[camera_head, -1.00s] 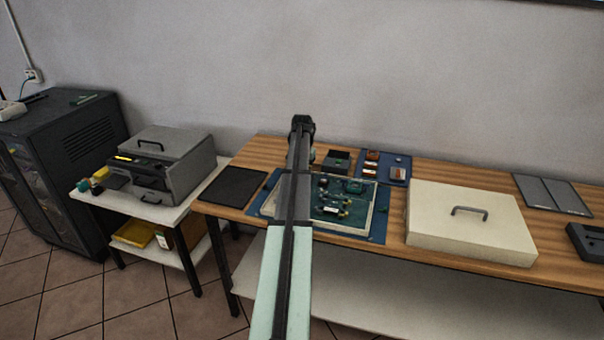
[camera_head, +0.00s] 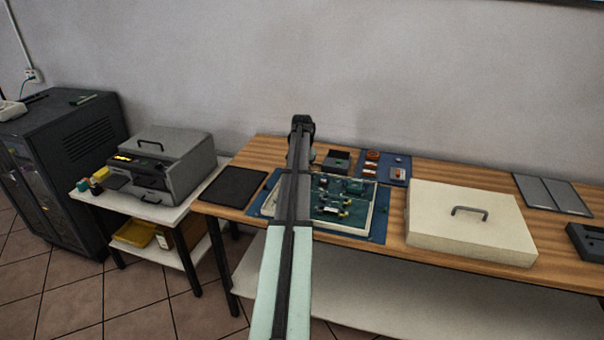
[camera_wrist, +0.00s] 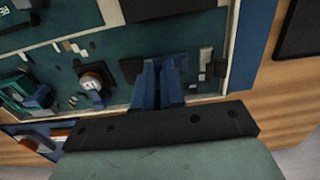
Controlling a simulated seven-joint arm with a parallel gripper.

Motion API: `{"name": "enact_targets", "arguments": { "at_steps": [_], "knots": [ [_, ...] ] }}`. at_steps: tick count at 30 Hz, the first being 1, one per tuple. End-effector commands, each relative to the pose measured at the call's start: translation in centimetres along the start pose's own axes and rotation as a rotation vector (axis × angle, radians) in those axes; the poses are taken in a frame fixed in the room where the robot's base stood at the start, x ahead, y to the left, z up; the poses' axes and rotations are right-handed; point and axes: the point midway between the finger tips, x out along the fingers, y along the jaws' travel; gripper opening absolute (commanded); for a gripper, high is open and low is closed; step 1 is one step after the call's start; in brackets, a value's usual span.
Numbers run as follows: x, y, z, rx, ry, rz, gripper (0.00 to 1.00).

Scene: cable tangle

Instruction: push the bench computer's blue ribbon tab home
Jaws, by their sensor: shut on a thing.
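The bench computer is an open pale case with a green circuit board (camera_head: 335,212), on the wooden bench in the head view. The board (camera_wrist: 62,62) fills much of the wrist view. My gripper (camera_wrist: 160,66) reaches down over the board near the case's rim, its two blue-looking fingers close together. It is shut on a narrow blue piece, apparently the ribbon tab (camera_wrist: 159,80), mostly hidden between the fingers. I cannot tell how far the tab sits in its socket. In the head view my arm hides the fingers and this part of the board.
A cream lid with a handle (camera_head: 470,222) lies right of the computer. A dark mat (camera_head: 234,187) lies left of it. A small blue tray (camera_head: 399,175) and a dark box (camera_head: 336,161) stand behind. A grey machine (camera_head: 185,165) stands on the left side table.

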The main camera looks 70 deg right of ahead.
Motion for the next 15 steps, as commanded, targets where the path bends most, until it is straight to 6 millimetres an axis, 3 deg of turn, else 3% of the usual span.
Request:
{"name": "enact_targets", "arguments": {
  "at_steps": [15],
  "knots": [
    [0.0, -1.8, 0.0, -0.002, 0.0, -0.004, 0.0]
  ]
}}
